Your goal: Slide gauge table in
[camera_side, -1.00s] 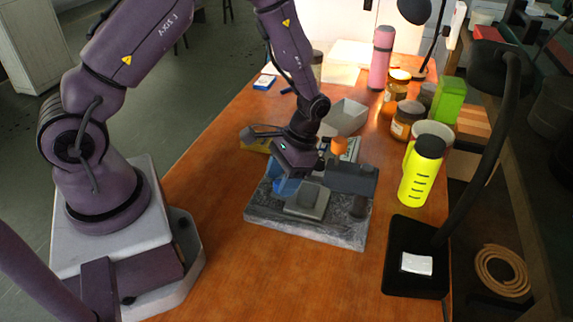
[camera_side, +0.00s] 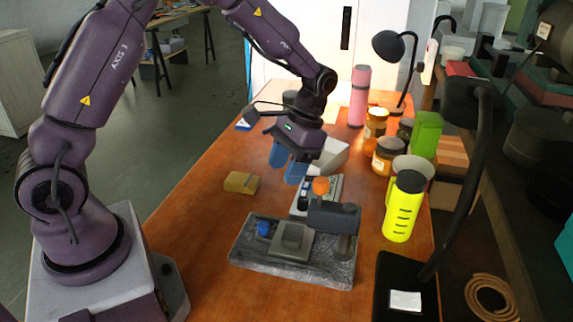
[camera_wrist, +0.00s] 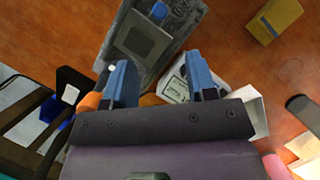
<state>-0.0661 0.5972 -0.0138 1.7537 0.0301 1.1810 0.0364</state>
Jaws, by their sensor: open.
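The gauge table (camera_side: 290,238) is a small grey square plate on a dark stone-like base (camera_side: 262,265). A blue knob (camera_side: 264,228) sits on the base beside the plate's left side. A dark grey block on a post (camera_side: 335,216) stands at the base's right. My gripper (camera_side: 287,166) is open and empty, its two blue fingers hanging above and behind the base, clear of the table. The wrist view shows the plate (camera_wrist: 137,42) and the knob (camera_wrist: 153,11) beyond the spread fingers (camera_wrist: 158,63).
A yellow box (camera_side: 241,183) lies left behind the base. A white device with an orange knob (camera_side: 321,186) stands close behind it. A yellow bottle (camera_side: 402,207), jars (camera_side: 388,155) and a black lamp (camera_side: 470,190) line the right side. The front left of the bench is clear.

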